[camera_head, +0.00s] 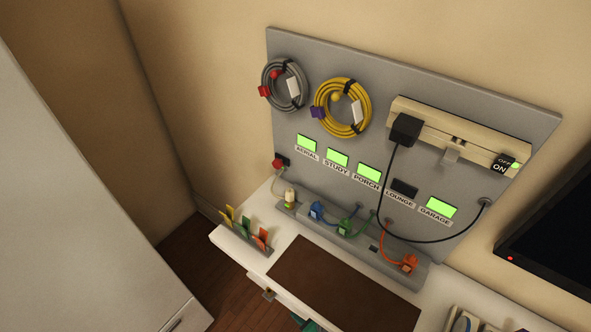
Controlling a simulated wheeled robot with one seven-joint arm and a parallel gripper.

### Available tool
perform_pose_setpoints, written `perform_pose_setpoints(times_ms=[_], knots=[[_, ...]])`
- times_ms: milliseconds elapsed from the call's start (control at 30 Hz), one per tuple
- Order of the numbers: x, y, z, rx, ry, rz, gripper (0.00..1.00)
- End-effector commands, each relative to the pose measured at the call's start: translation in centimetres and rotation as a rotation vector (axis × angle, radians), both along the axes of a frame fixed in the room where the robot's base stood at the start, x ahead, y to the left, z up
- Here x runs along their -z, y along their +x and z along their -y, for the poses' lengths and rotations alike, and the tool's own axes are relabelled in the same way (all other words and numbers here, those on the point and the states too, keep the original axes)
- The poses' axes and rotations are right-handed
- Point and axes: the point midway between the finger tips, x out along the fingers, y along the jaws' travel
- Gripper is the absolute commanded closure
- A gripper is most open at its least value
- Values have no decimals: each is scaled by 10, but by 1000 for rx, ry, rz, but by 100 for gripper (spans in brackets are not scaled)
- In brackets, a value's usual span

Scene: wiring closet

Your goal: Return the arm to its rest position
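My gripper and arm do not show in the head view. The grey wiring panel (390,75) stands upright against the wall behind a white desk (222,238). On it, the displays over AERIAL (306,143), STUDY (337,157), PORCH (369,172) and GARAGE (440,207) are lit green. The LOUNGE display (404,189) is dark. Blue (317,210), green (345,226) and orange (408,264) plugs sit along the panel's lower ledge. A pale plug (290,198) sits at its left end.
A grey cable coil (298,70) and a yellow one (321,93) hang on the panel. A cream power strip (470,124) holds a black plug (406,129). A brown mat (340,290) covers the desk's middle. A pale cabinet (70,200) fills the left; a dark screen (560,235) is right.

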Motion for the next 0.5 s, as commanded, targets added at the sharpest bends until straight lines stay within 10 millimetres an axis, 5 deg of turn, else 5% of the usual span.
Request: perform_pose_setpoints(times_ms=[267, 500], knots=[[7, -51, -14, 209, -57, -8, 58], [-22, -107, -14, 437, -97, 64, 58]])
